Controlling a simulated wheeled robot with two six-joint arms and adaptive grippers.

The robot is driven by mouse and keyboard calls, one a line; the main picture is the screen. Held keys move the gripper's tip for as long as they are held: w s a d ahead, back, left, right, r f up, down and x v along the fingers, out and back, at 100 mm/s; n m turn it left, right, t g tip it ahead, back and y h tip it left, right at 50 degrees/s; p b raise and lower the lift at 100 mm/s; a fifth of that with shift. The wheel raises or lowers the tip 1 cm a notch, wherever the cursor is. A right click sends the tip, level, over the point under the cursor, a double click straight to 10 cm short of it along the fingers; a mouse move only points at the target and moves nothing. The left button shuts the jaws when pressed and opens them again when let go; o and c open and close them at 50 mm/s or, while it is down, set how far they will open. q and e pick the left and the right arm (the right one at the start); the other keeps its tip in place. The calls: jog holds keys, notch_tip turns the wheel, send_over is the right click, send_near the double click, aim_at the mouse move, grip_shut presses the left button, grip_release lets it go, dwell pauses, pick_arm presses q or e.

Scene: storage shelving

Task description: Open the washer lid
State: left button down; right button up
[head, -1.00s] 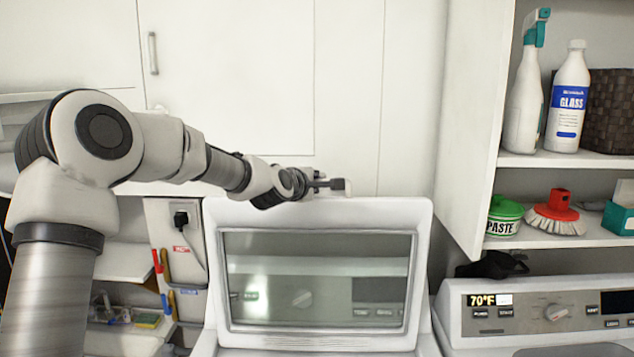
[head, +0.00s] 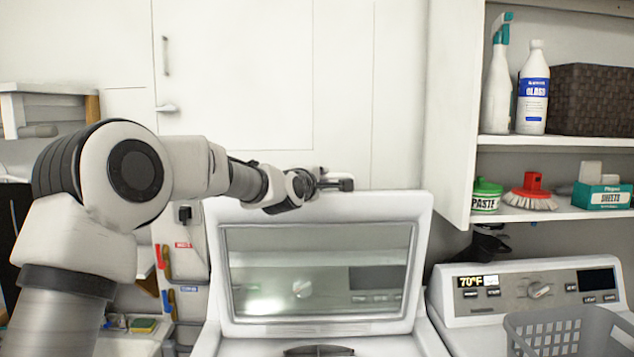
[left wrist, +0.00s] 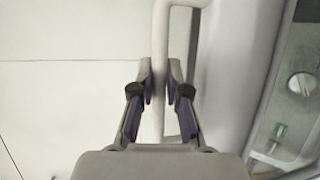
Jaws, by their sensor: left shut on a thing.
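The washer lid (head: 320,209), a white frame around a glass window (head: 320,270), stands raised and nearly upright at the middle bottom of the head view. My left gripper (head: 342,184) is at the lid's top edge. In the left wrist view, my left gripper (left wrist: 160,90) has its two fingers on either side of a white bar handle (left wrist: 161,38) beside the lid and is shut on it. In the head view the gripper mostly hides this handle. My right gripper is not in view.
A second machine's control panel (head: 530,290) and a grey laundry basket (head: 575,325) are at the lower right. White cabinet doors (head: 240,80) are behind the lid.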

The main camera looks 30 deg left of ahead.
pick_arm(q)
jog(key=c, duration=1.3)
grip_release()
jog(key=shift+f, duration=0.1)
jog(key=shift+o, duration=0.7)
jog(key=shift+w+d, duration=0.1)
jog(key=shift+d, duration=0.05)
jog(key=s+d, duration=0.2)
jog(key=s, duration=0.9)
jog(key=shift+s+r, duration=0.35)
jog(key=shift+s, duration=0.05)
